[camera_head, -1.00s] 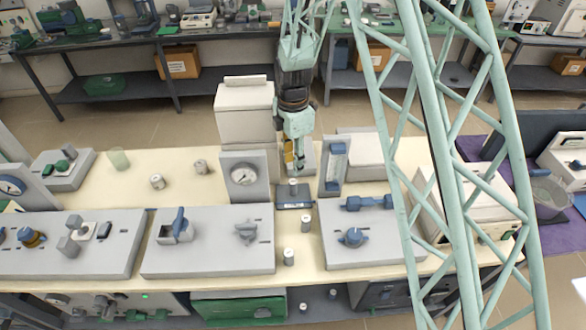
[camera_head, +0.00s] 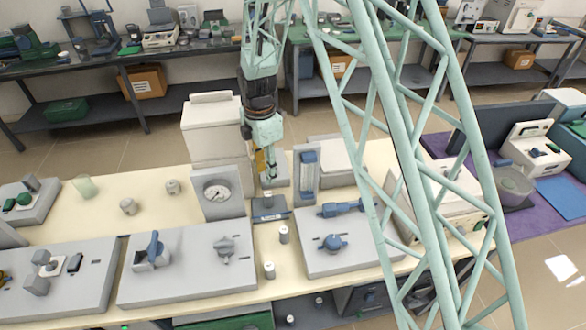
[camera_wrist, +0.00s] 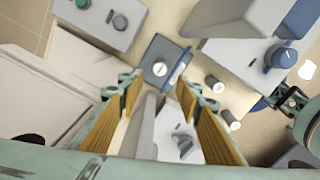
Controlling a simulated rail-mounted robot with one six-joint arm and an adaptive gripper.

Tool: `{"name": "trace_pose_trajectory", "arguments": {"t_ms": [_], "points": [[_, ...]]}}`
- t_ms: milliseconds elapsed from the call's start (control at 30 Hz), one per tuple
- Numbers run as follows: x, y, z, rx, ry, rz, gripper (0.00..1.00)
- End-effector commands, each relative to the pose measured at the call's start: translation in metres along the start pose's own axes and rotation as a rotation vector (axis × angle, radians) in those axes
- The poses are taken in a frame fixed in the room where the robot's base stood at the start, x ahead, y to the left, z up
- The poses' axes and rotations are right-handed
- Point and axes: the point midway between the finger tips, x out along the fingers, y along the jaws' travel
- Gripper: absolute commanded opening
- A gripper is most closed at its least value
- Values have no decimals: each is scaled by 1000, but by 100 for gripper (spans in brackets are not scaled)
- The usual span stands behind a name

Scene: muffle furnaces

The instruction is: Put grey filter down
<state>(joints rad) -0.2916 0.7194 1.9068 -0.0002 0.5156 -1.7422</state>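Several small grey cylinders are in view, and I cannot tell for sure which is the grey filter. One cylinder (camera_head: 268,199) stands upright on a small dark blue-grey box (camera_head: 269,215) in the middle of the bench; it also shows in the wrist view (camera_wrist: 159,69). My gripper (camera_head: 267,172) hangs above this box, pointing down. In the wrist view my gripper (camera_wrist: 157,82) has its yellow-padded fingers spread apart with nothing held between them. The cylinder on the box lies beyond the fingertips, apart from them.
Two more cylinders (camera_head: 284,234) (camera_head: 269,270) stand in front of the box. A dial-gauge panel (camera_head: 221,208) is left of my gripper, and an upright flowmeter panel (camera_head: 306,178) is right.

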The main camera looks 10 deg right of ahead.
Motion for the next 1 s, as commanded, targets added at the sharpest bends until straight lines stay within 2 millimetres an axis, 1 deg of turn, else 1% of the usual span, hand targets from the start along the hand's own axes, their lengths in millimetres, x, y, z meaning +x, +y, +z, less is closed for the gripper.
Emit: {"name": "trace_pose_trajectory", "arguments": {"t_ms": [267,367,467,667,1000], "points": [[-2,0,0,4,0,1,32],[-8,-2,2,17,-1,4,32],[-18,-5,4,41,-1,9,32],[-52,-17,11,125,-3,24,32],[-122,-50,24,320,-4,57,32]]}}
